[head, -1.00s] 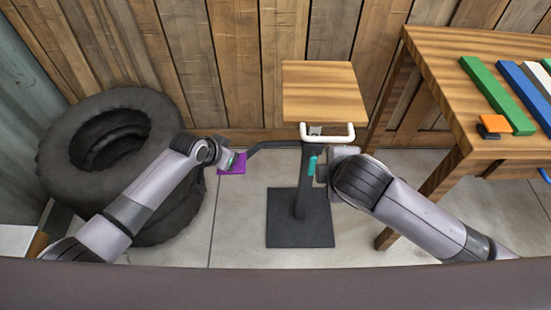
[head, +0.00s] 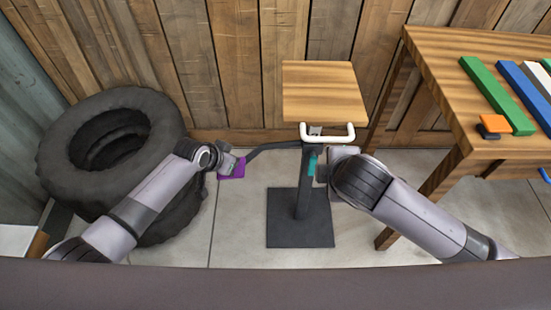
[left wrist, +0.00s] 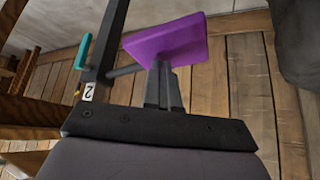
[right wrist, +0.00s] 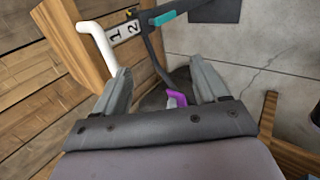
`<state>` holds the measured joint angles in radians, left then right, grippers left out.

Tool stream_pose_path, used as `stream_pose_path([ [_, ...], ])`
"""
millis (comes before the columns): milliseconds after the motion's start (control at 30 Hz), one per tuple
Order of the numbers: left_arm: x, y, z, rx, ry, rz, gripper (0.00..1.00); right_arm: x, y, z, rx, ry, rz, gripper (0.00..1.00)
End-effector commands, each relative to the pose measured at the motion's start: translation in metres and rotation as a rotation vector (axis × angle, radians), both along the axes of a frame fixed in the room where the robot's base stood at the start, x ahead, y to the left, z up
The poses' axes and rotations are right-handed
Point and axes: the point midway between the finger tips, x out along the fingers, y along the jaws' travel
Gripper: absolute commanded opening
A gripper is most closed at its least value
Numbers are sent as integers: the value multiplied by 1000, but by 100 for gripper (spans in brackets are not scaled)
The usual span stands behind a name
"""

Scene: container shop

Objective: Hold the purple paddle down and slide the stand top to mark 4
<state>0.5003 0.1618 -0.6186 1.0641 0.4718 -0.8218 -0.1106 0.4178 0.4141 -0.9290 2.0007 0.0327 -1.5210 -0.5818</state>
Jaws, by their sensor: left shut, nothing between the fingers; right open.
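The stand has a square wooden top (head: 320,92) with a white handle (head: 327,138) at its front, on a dark post (head: 303,190). A dark lever (head: 275,147) runs left from the post to the purple paddle (head: 237,171). My left gripper (left wrist: 160,65) is shut and empty, its tips against the paddle (left wrist: 170,40) as far as I can see. My right gripper (right wrist: 163,82) is open near the white handle (right wrist: 98,48), which shows beyond its left finger. Marks 1 and 2 (right wrist: 124,33) show beside the handle; mark 4 is not visible.
A teal piece (head: 312,164) is on the post. Stacked black tyres (head: 75,165) stand left. A wooden table (head: 440,85) with coloured bars stands right. A plank wall is behind; the floor around the base plate (head: 300,235) is clear.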

Motion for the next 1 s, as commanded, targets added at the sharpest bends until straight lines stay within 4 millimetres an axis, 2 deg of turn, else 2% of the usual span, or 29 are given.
stream_pose_path([
  [267, -3, -4, -2, -5, 7, -4, 0, 0, 0, 0, 0, 0, 0, 72],
  [367, -3, -4, -2, -5, 7, -4, 0, 0, 0, -1, 2, -2, 0, 43],
  [400, -3, -4, -2, -6, 7, -5, 0, 0, -1, -1, 6, -6, 0, 40],
  [667, -3, -4, -2, -5, 7, -4, 0, 7, -7, -6, 101, -127, 18, 40],
  [1000, -3, -4, -3, -5, 7, -4, 0, 7, -31, 3, 205, -411, 108, 40],
])
